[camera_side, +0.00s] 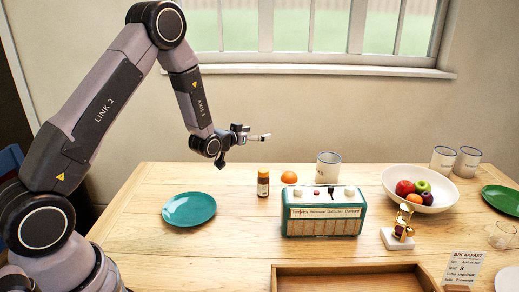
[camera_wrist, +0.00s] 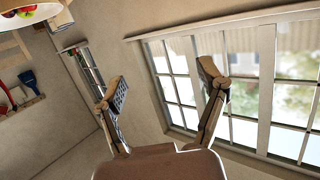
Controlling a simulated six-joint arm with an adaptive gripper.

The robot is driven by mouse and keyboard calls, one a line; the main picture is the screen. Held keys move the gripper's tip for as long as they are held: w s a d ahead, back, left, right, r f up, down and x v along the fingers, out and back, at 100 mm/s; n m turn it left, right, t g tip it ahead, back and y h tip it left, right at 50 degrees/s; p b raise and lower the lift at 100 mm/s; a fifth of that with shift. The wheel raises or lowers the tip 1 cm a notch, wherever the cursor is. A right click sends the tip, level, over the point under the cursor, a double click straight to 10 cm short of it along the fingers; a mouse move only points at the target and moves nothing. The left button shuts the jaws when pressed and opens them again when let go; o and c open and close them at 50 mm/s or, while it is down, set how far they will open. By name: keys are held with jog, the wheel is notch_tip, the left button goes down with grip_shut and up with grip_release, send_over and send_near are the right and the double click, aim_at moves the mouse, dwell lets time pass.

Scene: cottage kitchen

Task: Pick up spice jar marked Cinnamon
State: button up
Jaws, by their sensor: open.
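A small brown jar (camera_side: 263,182) with a dark cap and a light label stands upright on the table, between the teal plate and the radio; its label is too small to read. No other jar shows clearly in the side view. My gripper (camera_side: 255,147) is above and slightly left of this jar, apart from it. In the wrist view my gripper (camera_wrist: 160,92) has its two fingers spread wide with nothing between them. The wrist camera faces the wall and window, and no jar shows there.
A wooden tray (camera_side: 350,268) lies in front.

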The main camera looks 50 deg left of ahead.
notch_tip(320, 180, down, 8)
jog(key=a+t, duration=0.2)
send_near(264, 170)
jog(key=w, duration=0.2)
jog(key=shift+w+f+n+y, duration=0.25)
jog(key=shift+f+n+y, duration=0.05)
jog(key=shift+f+y, duration=0.1)
jog(key=shift+w+a+r, duration=0.15)
jog(key=shift+w+r, duration=0.05)
jog(key=shift+w, duration=0.35)
jog(key=shift+w+a, duration=0.25)
jog(key=shift+w, duration=1.35)
jog(key=shift+w+a, duration=0.2)
jog(key=shift+w, duration=1.35)
grip_shut()
